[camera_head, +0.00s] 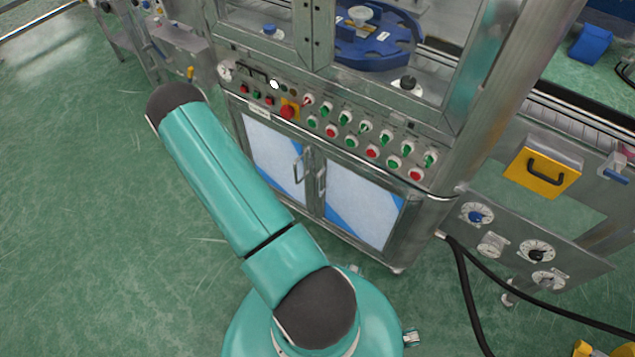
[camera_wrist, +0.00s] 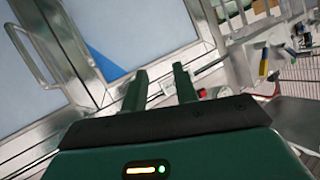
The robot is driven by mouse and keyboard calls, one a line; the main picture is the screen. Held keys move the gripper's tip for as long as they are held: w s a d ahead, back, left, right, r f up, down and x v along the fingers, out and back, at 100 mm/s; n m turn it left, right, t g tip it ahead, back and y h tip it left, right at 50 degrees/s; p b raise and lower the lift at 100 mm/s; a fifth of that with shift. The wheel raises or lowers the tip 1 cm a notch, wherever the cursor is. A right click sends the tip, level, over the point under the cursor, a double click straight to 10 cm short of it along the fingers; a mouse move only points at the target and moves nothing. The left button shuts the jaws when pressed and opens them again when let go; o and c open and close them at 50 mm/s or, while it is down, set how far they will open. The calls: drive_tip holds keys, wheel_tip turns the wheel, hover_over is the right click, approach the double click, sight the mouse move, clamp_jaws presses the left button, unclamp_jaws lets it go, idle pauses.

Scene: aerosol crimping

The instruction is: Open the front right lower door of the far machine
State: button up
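The machine (camera_head: 430,190) has two lower doors under its button panel in the head view. The front right lower door (camera_head: 362,200) has a pale panel with blue stripes and an upright bar handle (camera_head: 321,180) near its left edge. It looks shut. The left lower door (camera_head: 272,158) also looks shut, with its own handle (camera_head: 298,165). My gripper (camera_wrist: 160,82) is open and empty, its two green fingers apart. In the wrist view a bar handle (camera_wrist: 33,55) and pale door panels lie beyond and left of the fingers; I cannot tell which door each is. My gripper is out of the head view.
A row of knobs and buttons (camera_head: 345,130) runs above the doors. To the right are a yellow box with a black handle (camera_head: 543,172), a grey dial panel (camera_head: 530,245) and a black cable (camera_head: 462,290). The green floor (camera_head: 80,200) at left is clear.

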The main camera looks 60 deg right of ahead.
drive_tip(key=s+d+f+g+h, duration=0.1)
drive_tip(key=s+f+g+h, duration=0.2)
drive_tip(key=s+f, duration=0.7)
drive_tip(key=g+h, duration=0.1)
drive_tip(key=h, duration=0.1)
approach(318, 182)
drive_tip(key=shift+m, duration=0.3)
drive_tip(key=d, duration=0.3)
drive_tip(key=d+f, duration=0.1)
drive_tip(key=d, duration=0.6)
drive_tip(key=shift+w+d+f, duration=0.2)
drive_tip(key=shift+w+d, duration=0.1)
clamp_jaws()
